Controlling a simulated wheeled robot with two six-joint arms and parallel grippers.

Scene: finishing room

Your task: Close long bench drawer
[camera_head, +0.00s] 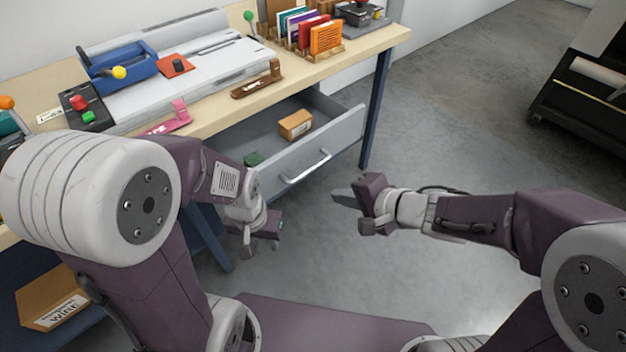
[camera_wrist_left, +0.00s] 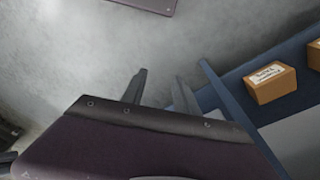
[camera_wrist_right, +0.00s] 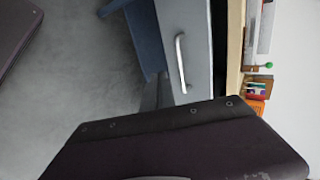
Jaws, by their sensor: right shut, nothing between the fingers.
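The long bench drawer (camera_head: 340,142) is pulled out from under the bench top, its grey front facing the floor area and its inside visible. Its silver bar handle (camera_head: 306,167) also shows in the right wrist view (camera_wrist_right: 181,63). A small cardboard box (camera_head: 295,124) and a green item (camera_head: 253,159) lie in the drawer. My right gripper (camera_head: 342,199) is shut and empty, just in front of and right of the drawer front, apart from it. My left gripper (camera_head: 268,238) hangs below and left of the drawer; in the left wrist view its fingers (camera_wrist_left: 162,90) are apart with nothing between them.
The wooden bench top (camera_head: 235,110) carries a blue tote (camera_head: 122,72), colourful folders (camera_head: 310,30) and a brown stand. A blue bench leg (camera_head: 376,110) stands right of the drawer. A cardboard box (camera_wrist_left: 270,82) sits on the lower shelf.

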